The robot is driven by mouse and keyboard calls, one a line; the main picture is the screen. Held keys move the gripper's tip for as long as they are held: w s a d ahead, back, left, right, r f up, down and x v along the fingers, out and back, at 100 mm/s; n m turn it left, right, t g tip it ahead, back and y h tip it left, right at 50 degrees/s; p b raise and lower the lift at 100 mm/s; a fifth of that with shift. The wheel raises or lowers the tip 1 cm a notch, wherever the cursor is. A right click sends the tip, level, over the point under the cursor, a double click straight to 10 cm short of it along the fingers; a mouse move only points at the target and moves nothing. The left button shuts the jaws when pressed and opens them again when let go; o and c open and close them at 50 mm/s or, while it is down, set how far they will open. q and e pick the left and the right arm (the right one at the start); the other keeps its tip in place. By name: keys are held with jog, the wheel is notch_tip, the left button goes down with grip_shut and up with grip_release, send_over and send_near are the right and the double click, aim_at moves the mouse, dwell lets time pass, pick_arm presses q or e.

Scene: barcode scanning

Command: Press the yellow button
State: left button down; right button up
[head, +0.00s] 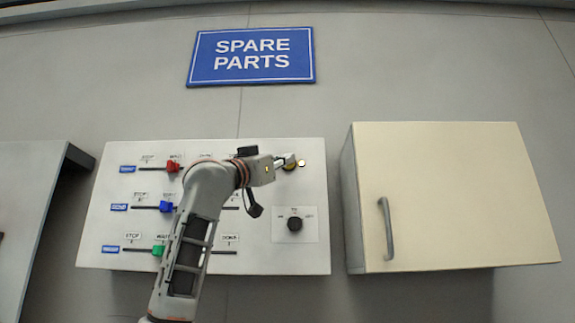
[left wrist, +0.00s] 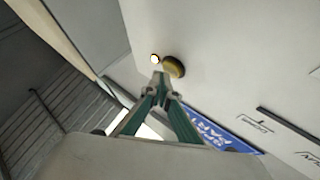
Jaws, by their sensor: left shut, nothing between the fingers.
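The yellow button (left wrist: 174,67) is a round dark-yellow knob on the white control panel (head: 110,222). In the head view the yellow button (head: 290,166) is partly hidden by my left gripper (head: 287,161). A small lit lamp (head: 301,163) is just right of the button; it also shows in the left wrist view (left wrist: 155,59). In the left wrist view my left gripper (left wrist: 160,84) is shut and empty, its tips right by the button's edge. I cannot tell whether they touch it. My right gripper is in neither view.
The panel has red (head: 173,166), blue (head: 166,207) and green (head: 158,250) sliders, the green one close to my left arm. A black rotary knob (head: 294,224) sits below the button. A cream cabinet (head: 460,190) with a grey handle (head: 386,228) is on the right.

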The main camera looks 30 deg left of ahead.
pick_arm(q)
jog(key=s+d+b, duration=0.3)
jog(key=s, duration=0.2)
dwell(0.6)
dwell(0.4)
